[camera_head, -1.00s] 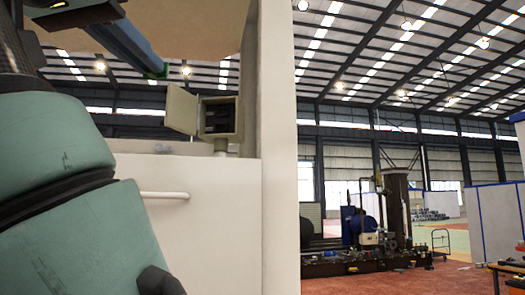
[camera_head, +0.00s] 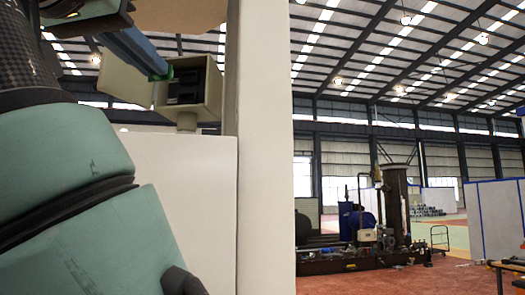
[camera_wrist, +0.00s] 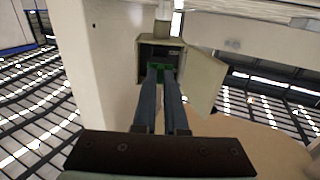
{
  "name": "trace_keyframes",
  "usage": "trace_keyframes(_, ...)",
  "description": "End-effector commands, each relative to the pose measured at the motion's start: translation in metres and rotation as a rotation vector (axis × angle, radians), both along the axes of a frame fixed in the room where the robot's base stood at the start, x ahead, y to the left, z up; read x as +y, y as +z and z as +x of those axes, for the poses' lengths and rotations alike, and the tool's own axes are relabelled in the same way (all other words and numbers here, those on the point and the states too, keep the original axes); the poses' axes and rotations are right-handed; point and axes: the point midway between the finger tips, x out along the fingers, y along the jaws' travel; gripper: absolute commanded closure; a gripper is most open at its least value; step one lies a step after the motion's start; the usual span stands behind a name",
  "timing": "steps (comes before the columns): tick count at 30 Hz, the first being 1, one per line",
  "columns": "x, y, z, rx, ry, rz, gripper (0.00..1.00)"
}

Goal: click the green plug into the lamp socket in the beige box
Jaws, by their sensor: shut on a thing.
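The beige box (camera_head: 213,97) stands on a short post above a pale wall, with its door (camera_head: 122,80) swung open to the left. Dark sockets (camera_head: 186,88) show inside it; which is the lamp socket I cannot tell. My gripper (camera_head: 160,70) has long blue fingers shut on the green plug (camera_head: 164,76), which overlaps the left side of the opening. In the wrist view the green plug (camera_wrist: 161,68) sits at the fingertips, in front of the box mouth (camera_wrist: 144,48). I cannot tell whether it touches a socket. The fingers hide part of it.
A tall pale pillar (camera_head: 263,200) rises just right of the box. The open door also shows in the wrist view (camera_wrist: 207,85), close beside the fingers. Machinery (camera_head: 385,220) stands far off on the hall's floor.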

Motion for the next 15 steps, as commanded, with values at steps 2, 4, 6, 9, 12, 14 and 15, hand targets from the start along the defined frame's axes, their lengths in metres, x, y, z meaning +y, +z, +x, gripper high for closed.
trace_keyframes(2,-0.001,0.002,0.009,0.002,-0.002,-0.001,1.0)
trace_keyframes(4,-0.002,0.001,0.017,0.003,-0.002,-0.001,1.0)
trace_keyframes(6,-0.002,0.002,0.023,0.002,-0.001,-0.002,1.0)
trace_keyframes(9,-0.002,0.002,0.033,0.002,-0.001,-0.002,1.0)
trace_keyframes(12,-0.004,0.002,0.044,0.003,-0.002,-0.001,1.0)
trace_keyframes(14,-0.004,0.002,0.049,0.003,-0.002,-0.001,1.0)
trace_keyframes(15,-0.004,0.002,0.053,0.003,-0.001,-0.001,1.0)
